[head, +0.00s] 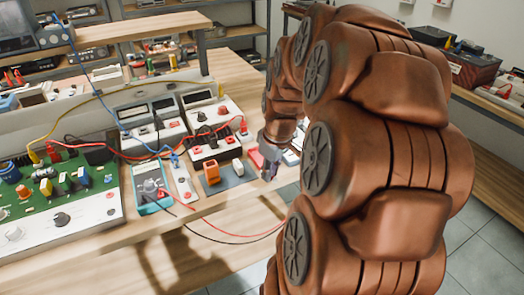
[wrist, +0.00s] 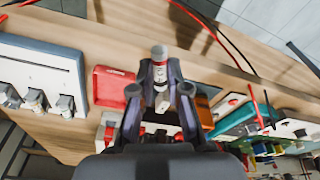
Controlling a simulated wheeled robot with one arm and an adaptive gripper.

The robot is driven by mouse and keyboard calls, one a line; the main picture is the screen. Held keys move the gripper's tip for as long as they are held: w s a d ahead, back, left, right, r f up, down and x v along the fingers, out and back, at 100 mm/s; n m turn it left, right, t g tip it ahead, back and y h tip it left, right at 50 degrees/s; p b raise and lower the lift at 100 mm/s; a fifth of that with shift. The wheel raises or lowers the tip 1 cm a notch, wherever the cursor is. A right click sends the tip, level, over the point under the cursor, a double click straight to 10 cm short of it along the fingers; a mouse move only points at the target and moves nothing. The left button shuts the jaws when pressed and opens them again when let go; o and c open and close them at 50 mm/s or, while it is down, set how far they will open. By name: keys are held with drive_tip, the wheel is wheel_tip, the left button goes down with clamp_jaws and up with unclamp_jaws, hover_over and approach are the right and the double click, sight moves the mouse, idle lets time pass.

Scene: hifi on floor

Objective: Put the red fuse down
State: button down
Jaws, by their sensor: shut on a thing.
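My gripper (wrist: 160,82) is shut on a small cylinder, the red fuse (wrist: 159,54), in the wrist view. In the head view my gripper (head: 270,160) is at the bench's right side, and the fuse cannot be made out there.
A red tray (wrist: 112,86) lies just left of the fingers in the wrist view. An orange block (head: 211,174) on a dark pad, a teal multimeter (head: 151,195) and a green circuit board (head: 60,205) stand leftward in the head view. Red and black cables cross the bench.

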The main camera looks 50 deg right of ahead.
drive_tip(key=w+d, duration=0.3)
drive_tip(key=w+d+p, duration=0.1)
drive_tip(key=w+d, duration=0.1)
drive_tip(key=w, duration=0.2)
drive_tip(key=w+d+f+p, duration=0.1)
drive_tip(key=w+d, duration=0.2)
drive_tip(key=shift+w+d, duration=0.15)
drive_tip(key=shift+d, duration=0.15)
drive_tip(key=shift+f+p, duration=0.55)
drive_tip(key=shift+f, duration=1.3)
drive_tip(key=shift+f, duration=0.15)
drive_tip(key=c, duration=1.4)
unclamp_jaws()
drive_tip(key=shift+c, duration=0.2)
wheel_tip(320, 180, up, 12)
drive_tip(key=s+b, duration=0.1)
drive_tip(key=b, duration=0.1)
drive_tip(key=shift+s, duration=0.4)
